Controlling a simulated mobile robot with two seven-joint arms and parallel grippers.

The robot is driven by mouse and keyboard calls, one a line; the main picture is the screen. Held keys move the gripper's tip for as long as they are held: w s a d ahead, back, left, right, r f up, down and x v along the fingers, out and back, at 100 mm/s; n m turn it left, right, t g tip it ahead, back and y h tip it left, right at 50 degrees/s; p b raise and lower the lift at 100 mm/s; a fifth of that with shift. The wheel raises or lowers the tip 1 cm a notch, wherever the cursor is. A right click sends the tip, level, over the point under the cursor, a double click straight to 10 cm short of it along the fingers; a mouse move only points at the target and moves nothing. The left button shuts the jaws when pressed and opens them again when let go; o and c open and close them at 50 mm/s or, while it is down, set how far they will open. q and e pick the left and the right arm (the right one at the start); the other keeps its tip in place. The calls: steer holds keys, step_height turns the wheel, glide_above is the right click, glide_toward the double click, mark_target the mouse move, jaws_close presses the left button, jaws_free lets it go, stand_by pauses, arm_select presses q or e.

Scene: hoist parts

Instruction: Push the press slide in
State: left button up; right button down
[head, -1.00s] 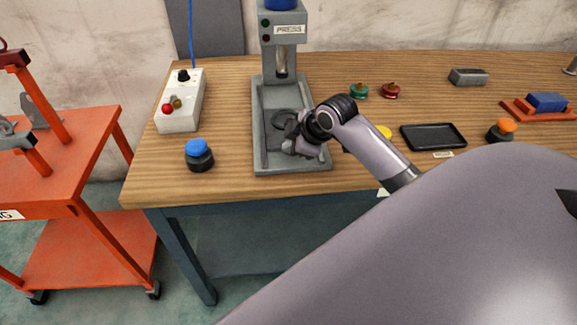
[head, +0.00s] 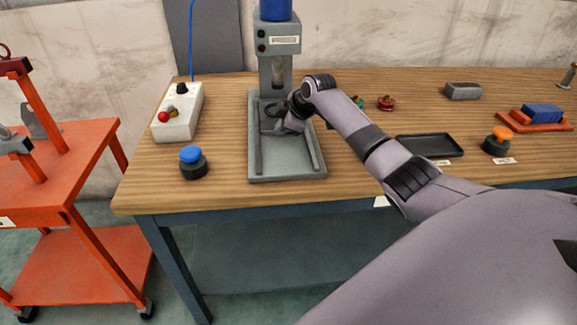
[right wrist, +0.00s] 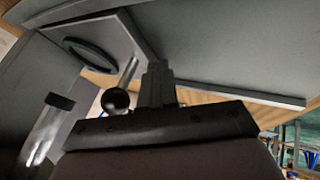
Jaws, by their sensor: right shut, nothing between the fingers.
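The grey press (head: 275,45) stands at the back of the wooden bench, with a flat railed bed (head: 285,165) running toward the front edge. The press slide (head: 268,125), a grey plate with a dark ring, sits in the rear part of the bed, close to the ram. It also shows in the right wrist view (right wrist: 118,38), near a dark ball knob (right wrist: 115,101) on a metal stem. My right gripper (head: 287,121) is shut and empty, low over the bed at the slide's front; contact is unclear. My left gripper is out of view.
Left of the press are a control box (head: 178,113) and a blue button (head: 192,162). To the right are a red knob (head: 386,103), a black tray (head: 430,146) and an orange button (head: 498,140). The bed's front part is clear.

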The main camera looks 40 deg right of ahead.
steer(key=shift+w+d, duration=0.4)
steer(key=shift+w, duration=0.35)
steer(key=shift+d+r, duration=0.1)
steer(key=shift+w+r, duration=0.1)
steer(key=shift+r, duration=0.05)
